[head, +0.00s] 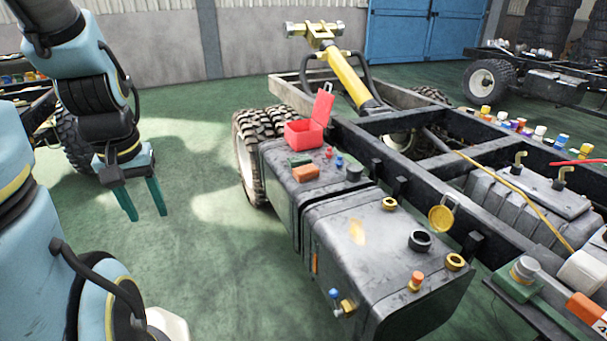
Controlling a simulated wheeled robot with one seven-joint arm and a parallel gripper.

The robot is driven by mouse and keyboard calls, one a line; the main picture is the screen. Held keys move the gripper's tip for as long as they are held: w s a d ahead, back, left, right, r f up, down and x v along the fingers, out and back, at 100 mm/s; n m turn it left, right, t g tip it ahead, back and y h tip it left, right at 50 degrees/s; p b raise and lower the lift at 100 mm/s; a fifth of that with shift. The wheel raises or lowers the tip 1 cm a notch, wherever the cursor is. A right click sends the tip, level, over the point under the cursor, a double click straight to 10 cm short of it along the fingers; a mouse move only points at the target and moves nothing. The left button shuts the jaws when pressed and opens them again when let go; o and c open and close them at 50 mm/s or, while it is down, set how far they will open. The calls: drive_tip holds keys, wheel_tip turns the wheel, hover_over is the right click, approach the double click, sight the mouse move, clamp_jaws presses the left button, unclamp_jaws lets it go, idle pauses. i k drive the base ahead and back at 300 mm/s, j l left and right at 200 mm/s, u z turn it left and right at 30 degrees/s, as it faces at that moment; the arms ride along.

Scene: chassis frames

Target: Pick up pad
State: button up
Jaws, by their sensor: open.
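My gripper (143,200) hangs at the left of the head view, above the green floor. Its two teal fingers point down, apart and empty, well left of the tank. Either may be the pad; I cannot tell which from this view. Both are clear of my gripper.
An open red box (304,133) stands behind the blocks, its lid raised. Small red and blue pieces, dark rings and brass fittings sit on the tank. A wheel (250,150) and the chassis frame (420,145) lie beyond. Floor between gripper and tank is clear.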

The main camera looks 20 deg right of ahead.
sight(295, 161)
drive_tip(key=z, duration=1.3)
drive_tip(key=i+j+u, duration=0.25)
drive_tip(key=i+u, duration=0.25)
drive_tip(key=i+l+u, duration=0.15)
drive_tip(key=i+u, duration=0.25)
drive_tip(key=i+l+u, duration=0.65)
drive_tip(key=u, duration=0.15)
drive_tip(key=l+u, duration=0.3)
drive_tip(key=l, duration=0.2)
drive_tip(key=k, duration=0.05)
